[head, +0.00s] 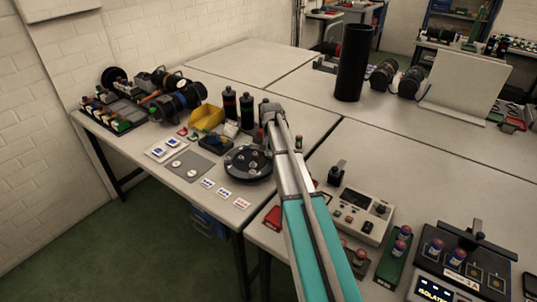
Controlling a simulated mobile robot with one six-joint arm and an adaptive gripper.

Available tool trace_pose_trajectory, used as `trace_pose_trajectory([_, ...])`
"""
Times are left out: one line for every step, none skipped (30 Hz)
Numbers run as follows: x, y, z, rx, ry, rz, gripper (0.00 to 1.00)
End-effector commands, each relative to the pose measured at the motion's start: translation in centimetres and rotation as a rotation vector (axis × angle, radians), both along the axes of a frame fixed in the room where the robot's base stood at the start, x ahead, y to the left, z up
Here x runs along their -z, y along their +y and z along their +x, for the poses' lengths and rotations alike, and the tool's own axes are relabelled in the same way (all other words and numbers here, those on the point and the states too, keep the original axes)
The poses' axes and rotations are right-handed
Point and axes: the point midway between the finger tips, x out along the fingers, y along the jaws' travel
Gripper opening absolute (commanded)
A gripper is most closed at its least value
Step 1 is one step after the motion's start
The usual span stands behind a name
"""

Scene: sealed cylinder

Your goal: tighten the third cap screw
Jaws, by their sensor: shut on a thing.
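A round black part (248,170), seemingly the cylinder in its fixture, sits on the near left table. Small pale spots show on its top; I cannot tell single cap screws apart. My arm reaches from the lower right, and its wrist bends down at the part's upper right edge. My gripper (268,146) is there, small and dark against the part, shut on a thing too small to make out. Whether that thing touches a screw is hidden.
A yellow bin (207,117) and dark bottles (230,104) stand behind the part. A grey plate (188,166) and small cards (225,194) lie left and in front. A control box (357,215) stands right of my arm. The back table (240,62) has free room.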

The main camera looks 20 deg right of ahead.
Motion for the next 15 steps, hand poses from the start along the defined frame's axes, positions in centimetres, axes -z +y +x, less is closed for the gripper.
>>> trace_pose_trajectory([-0.08, -0.15, -0.1, 0.046, 0.002, -0.003, 0.0])
trace_pose_trajectory([-0.08, -0.15, -0.1, 0.074, 0.002, -0.004, 0.0])
trace_pose_trajectory([-0.08, -0.15, -0.09, 0.112, 0.002, -0.004, 0.0])
trace_pose_trajectory([-0.08, -0.14, -0.08, 0.14, 0.002, -0.004, 0.0])
trace_pose_trajectory([-0.08, -0.13, -0.08, 0.168, 0.001, -0.004, 0.0])
trace_pose_trajectory([-0.09, -0.13, -0.08, 0.205, 0.001, -0.004, 0.0])
trace_pose_trajectory([-0.09, -0.13, -0.08, 0.232, 0.001, -0.004, 0.0])
trace_pose_trajectory([-0.09, -0.13, -0.06, 0.258, 0.001, -0.004, 0.0])
trace_pose_trajectory([-0.09, -0.13, -0.06, 0.291, 0.001, -0.004, 0.0])
trace_pose_trajectory([-0.09, -0.12, -0.06, 0.316, 0.0, -0.005, 0.0])
trace_pose_trajectory([-0.09, -0.12, -0.04, 0.339, 0.0, -0.005, 0.0])
trace_pose_trajectory([-0.09, -0.12, -0.04, 0.368, 0.0, -0.005, 0.0])
trace_pose_trajectory([-0.09, -0.12, -0.04, 0.387, 0.0, -0.005, 0.0])
trace_pose_trajectory([-0.09, -0.12, -0.04, 0.407, 0.0, -0.005, 0.0])
trace_pose_trajectory([-0.09, -0.12, -0.03, 0.431, 0.0, -0.005, 0.0])
